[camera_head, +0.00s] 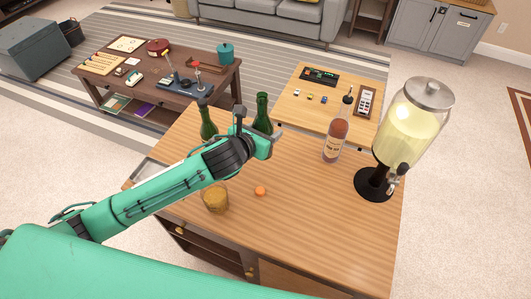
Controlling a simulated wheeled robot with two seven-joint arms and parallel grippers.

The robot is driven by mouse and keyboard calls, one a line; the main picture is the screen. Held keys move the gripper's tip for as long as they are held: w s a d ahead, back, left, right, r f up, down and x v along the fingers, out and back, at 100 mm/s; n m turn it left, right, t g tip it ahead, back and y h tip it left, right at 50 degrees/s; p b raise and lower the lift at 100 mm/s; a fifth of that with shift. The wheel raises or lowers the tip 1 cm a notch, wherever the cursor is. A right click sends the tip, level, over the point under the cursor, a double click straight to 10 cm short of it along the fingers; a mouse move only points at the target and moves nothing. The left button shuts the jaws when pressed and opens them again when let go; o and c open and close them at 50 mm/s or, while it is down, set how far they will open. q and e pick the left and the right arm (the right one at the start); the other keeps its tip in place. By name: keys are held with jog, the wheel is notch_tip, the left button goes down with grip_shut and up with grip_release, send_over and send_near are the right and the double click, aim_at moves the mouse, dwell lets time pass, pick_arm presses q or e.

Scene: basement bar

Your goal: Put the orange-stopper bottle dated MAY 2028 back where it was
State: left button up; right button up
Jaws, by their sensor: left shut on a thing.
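My left gripper (264,144) reaches in over the middle of the wooden bar top and is shut at a green bottle (262,112). The bottle's neck and shoulder show above the fingers; its lower part is hidden. A second green bottle (208,122) stands to the left, partly behind my arm. A small orange object (261,191) lies on the bar top below the gripper. No orange stopper shows clearly on any bottle. My right gripper is out of view.
A drink dispenser (413,122) on a black base stands at the bar top's right. An amber glass (215,198) stands near the front left. A low light table (310,101) and a dark table (150,75) lie beyond. The front right of the bar top is clear.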

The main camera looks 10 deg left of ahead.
pick_arm(q)
notch_tip(320, 180, down, 6)
jog(key=shift+f, duration=2.1)
jog(key=shift+f, duration=0.15)
jog(key=o, duration=1.3)
jog(key=shift+o, duration=0.2)
jog(key=b+v, duration=0.1)
jog(key=v, duration=1.1)
